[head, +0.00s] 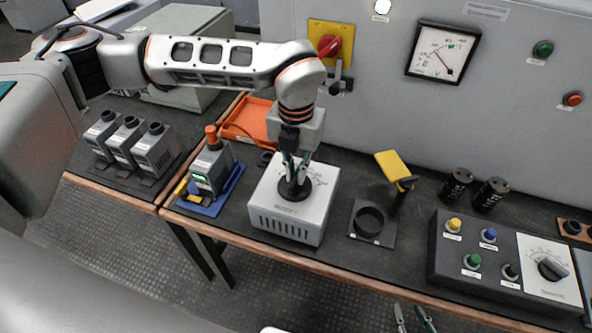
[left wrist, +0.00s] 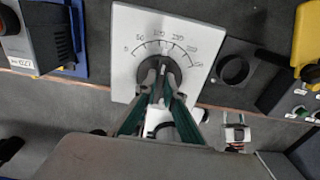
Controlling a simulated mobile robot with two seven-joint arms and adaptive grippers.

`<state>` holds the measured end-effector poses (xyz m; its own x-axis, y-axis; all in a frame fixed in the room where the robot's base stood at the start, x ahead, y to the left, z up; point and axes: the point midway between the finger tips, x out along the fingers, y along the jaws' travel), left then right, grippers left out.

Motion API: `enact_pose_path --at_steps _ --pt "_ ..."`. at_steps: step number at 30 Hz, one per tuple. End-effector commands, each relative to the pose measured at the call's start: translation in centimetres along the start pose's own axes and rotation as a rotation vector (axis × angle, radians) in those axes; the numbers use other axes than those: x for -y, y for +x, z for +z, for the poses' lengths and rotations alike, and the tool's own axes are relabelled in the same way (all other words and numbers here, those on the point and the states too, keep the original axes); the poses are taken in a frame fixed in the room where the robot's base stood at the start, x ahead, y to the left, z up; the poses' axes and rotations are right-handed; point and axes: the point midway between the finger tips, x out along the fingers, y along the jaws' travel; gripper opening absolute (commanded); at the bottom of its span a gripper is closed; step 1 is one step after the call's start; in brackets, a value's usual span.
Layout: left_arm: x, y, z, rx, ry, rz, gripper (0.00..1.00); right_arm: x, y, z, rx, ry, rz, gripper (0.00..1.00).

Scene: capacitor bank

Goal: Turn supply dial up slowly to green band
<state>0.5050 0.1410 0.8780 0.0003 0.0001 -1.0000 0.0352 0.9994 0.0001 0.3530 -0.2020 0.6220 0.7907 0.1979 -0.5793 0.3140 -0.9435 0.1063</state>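The supply box (head: 275,222) is a pale box on the bench with a round black supply dial (head: 294,190) on its top. My left gripper (head: 295,168) points down onto the dial. In the left wrist view its fingers (left wrist: 162,78) close on either side of the dial's (left wrist: 171,68) raised grip. A printed scale running from 0 to 250 arcs around the dial; the fingers partly hide the knob, and its exact setting is unclear. My right gripper (head: 415,319) is open and empty at the bottom edge.
A round black holder (head: 368,222) and two black capacitors (head: 474,189) stand right of the box. A control box (head: 505,262) with coloured buttons is further right. A blue tray (head: 212,196) with a grey device and an orange tray (head: 246,122) lie to the left.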

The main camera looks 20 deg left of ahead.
Motion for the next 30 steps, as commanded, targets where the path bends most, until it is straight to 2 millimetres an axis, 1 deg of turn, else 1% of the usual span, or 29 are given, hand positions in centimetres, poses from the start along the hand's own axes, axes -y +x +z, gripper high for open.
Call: enact_pose_path --at_steps 6,11,30 --pt "0.0 0.0 0.0 0.0 0.008 0.0 0.0 0.0 0.0 -0.1 0.0 0.0 0.0 0.26" --pt "0.1 -0.1 0.0 0.001 0.054 -0.001 0.0 -0.1 -0.1 -0.2 -0.002 -0.001 0.001 0.26" --pt "0.3 -0.1 -0.1 0.0 0.445 0.0 0.0 -0.3 -0.5 -1.3 -0.011 -0.002 0.003 0.26"
